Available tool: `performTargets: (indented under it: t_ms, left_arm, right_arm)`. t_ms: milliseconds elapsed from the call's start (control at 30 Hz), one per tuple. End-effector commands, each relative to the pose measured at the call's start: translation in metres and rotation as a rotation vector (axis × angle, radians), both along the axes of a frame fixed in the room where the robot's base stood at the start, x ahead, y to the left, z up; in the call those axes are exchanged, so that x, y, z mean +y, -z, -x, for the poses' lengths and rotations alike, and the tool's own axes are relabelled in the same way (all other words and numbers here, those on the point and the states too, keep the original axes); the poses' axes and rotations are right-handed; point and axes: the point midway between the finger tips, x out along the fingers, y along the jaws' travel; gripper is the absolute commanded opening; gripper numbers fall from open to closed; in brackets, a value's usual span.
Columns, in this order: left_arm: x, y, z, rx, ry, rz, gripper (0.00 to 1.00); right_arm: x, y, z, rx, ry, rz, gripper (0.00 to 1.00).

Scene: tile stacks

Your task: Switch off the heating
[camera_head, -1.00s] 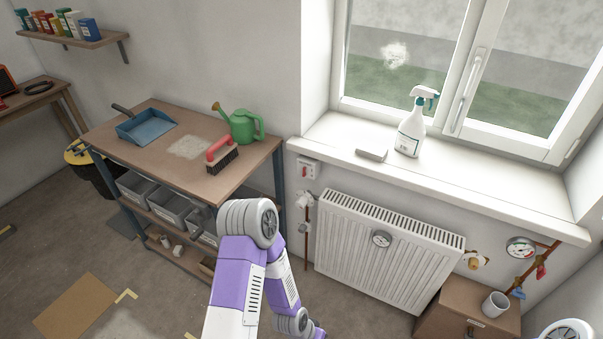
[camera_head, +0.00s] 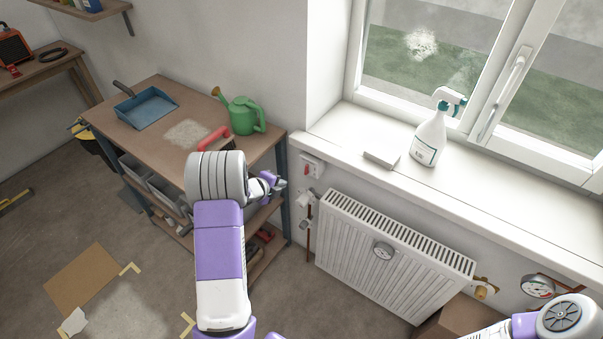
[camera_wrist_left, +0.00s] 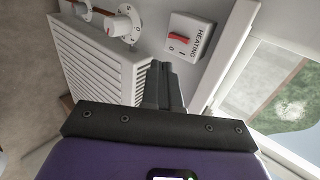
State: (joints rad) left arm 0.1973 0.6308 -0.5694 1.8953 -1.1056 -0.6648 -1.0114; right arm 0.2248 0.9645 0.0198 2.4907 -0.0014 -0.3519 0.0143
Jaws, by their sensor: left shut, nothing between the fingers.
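The heating switch is a white wall box with a red rocker (camera_wrist_left: 178,37), labelled HEATING, with 0 and I marks. I cannot tell which way the rocker is pressed. In the head view the switch (camera_head: 310,167) is on the wall below the windowsill, left of the radiator. My left gripper (camera_wrist_left: 161,72) is shut and empty; its fingertips are near the switch, apart from it in the picture. In the head view the left gripper (camera_head: 277,183) shows small, just left of the switch, partly behind my arm. My right gripper is out of view.
The white radiator (camera_head: 385,260) stands right of the switch, with a valve knob (camera_wrist_left: 120,25) beside it. The windowsill (camera_head: 480,200) juts out above, with a spray bottle (camera_head: 431,138) on it. The workbench (camera_head: 180,100) holds a green watering can (camera_head: 245,115) and blue dustpan (camera_head: 147,107).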

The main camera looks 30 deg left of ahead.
Motion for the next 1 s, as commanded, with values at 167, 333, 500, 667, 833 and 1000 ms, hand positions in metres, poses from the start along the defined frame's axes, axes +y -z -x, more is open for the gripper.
performTargets:
  t_ms: [167,333,500,667,833,1000]
  left_arm:
    - [-0.001,0.001,0.0,0.001,-0.002,0.003,0.0]
    - [-0.002,0.008,-0.008,0.002,-0.002,0.004,0.0]
    - [-0.004,0.028,-0.032,0.004,-0.002,0.003,0.0]
    - [-0.006,0.049,-0.06,0.003,0.0,0.003,0.0]
    - [-0.008,0.064,-0.087,0.001,-0.002,0.004,0.0]
    - [-0.01,0.066,-0.107,0.001,-0.002,0.004,0.0]
  right_arm:
    - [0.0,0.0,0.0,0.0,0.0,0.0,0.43]
    - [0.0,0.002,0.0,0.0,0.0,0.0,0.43]
    - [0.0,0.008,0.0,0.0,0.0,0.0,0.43]
    - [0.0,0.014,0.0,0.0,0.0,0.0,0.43]
    - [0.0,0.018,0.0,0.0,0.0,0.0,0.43]
    - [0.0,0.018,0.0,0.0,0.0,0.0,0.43]
